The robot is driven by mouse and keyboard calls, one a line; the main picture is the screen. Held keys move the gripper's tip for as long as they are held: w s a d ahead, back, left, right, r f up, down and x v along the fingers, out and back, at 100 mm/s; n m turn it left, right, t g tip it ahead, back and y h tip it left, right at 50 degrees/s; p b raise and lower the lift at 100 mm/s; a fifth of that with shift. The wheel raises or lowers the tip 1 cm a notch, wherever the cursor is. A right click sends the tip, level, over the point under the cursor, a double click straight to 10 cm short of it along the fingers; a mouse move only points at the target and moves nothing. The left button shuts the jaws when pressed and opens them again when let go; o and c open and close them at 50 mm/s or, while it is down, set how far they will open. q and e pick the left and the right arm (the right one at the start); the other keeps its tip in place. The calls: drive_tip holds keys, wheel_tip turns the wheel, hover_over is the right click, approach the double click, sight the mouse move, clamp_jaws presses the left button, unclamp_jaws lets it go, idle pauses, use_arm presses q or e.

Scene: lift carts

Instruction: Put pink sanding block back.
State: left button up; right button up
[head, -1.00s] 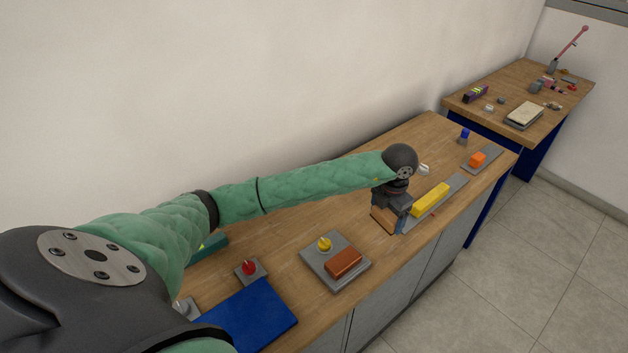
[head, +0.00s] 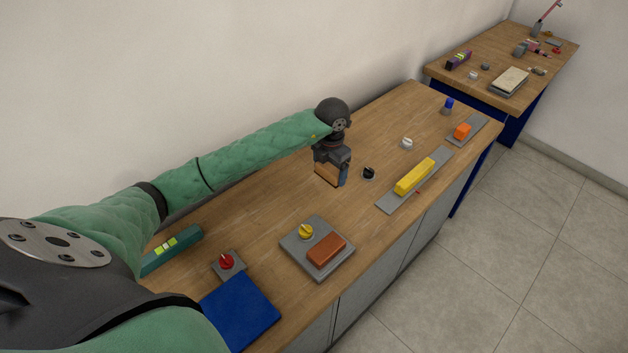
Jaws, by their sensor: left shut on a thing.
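My left gripper (head: 331,176) is shut on a small block with a tan-orange face (head: 326,172), largely hidden by the fingers. It is held near the bench top, left of a black knob (head: 369,173); I cannot tell whether it touches the wood. I cannot make out a clearly pink sanding block on the bench. A rust-red block (head: 326,250) lies on a grey plate (head: 298,258) beside a yellow knob (head: 306,231). My right gripper is not in view.
A yellow bar (head: 415,176) lies on a long grey strip (head: 389,203). A blue mat (head: 240,312), a red knob (head: 226,262) and a green bar (head: 172,250) are nearer. Bare wood surrounds the gripper.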

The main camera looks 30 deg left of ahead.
sight(317, 170)
use_arm(q)
drive_tip(key=a, duration=0.1)
drive_tip(key=a+f, duration=0.2)
drive_tip(key=a, duration=0.1)
drive_tip(key=shift+w+f+b, duration=0.15)
drive_tip(key=shift+f+b, duration=0.1)
drive_tip(key=shift+b, duration=0.1)
drive_tip(key=shift+w+a+f, duration=0.1)
drive_tip(key=shift+a+f, duration=0.25)
drive_tip(key=shift+a, duration=0.25)
drive_tip(key=shift+f, duration=0.35)
drive_tip(key=shift+f+b, duration=0.6)
drive_tip(key=shift+f, duration=1)
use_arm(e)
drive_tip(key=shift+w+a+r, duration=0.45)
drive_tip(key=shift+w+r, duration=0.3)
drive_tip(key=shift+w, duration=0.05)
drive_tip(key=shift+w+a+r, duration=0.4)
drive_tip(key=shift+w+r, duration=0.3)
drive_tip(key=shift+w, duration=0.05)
use_arm(q)
drive_tip(key=shift+f, duration=0.15)
drive_tip(key=o, duration=0.9)
drive_tip(key=shift+o, duration=0.2)
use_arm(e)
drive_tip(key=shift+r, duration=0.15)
